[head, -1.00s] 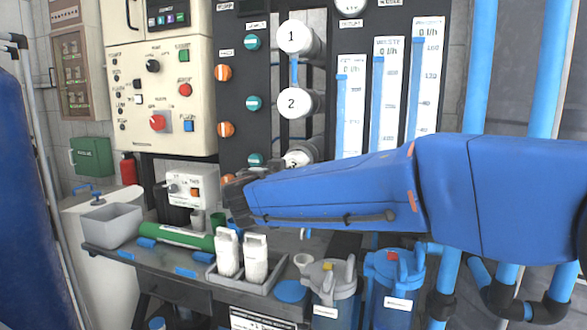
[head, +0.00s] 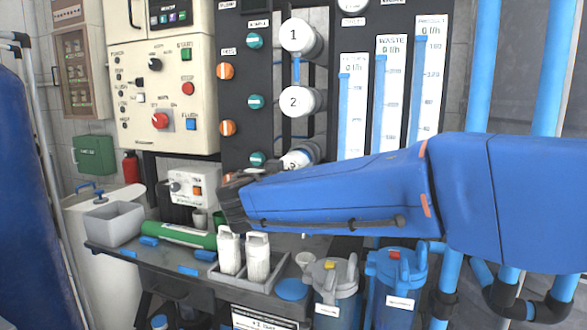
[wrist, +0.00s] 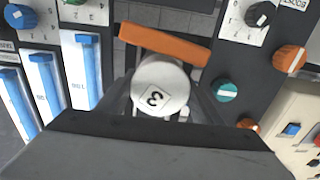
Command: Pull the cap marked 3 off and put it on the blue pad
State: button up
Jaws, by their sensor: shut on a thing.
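The white cap marked 3 (wrist: 155,98) is in the middle of the wrist view, its label tilted. My gripper (wrist: 163,100) is shut on it, with dark fingers on either side. In the head view the cap (head: 292,162) shows only as a sliver above my blue arm, at the lower end of its column. I cannot tell whether it is still seated. My gripper (head: 235,203) is mostly hidden at the arm's left end. A round blue pad (head: 291,289) lies on the bench, right of the grey tray.
Caps 1 (head: 295,35) and 2 (head: 294,101) are above. The grey tray (head: 262,285) holds white bottles. Blue filter housings (head: 394,285) stand right of the pad. A green cylinder (head: 175,235) and grey bin (head: 113,224) are at left. An orange bar (wrist: 165,45) lies past the cap.

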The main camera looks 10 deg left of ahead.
jog(key=shift+s+a, duration=0.15)
jog(key=shift+s, duration=0.8)
jog(key=s, duration=0.7)
jog(key=shift+a, duration=0.45)
jog(key=shift+w, duration=0.15)
jog(key=w, duration=0.6)
jog(key=shift+w+d, duration=0.25)
jog(key=shift+d, duration=0.2)
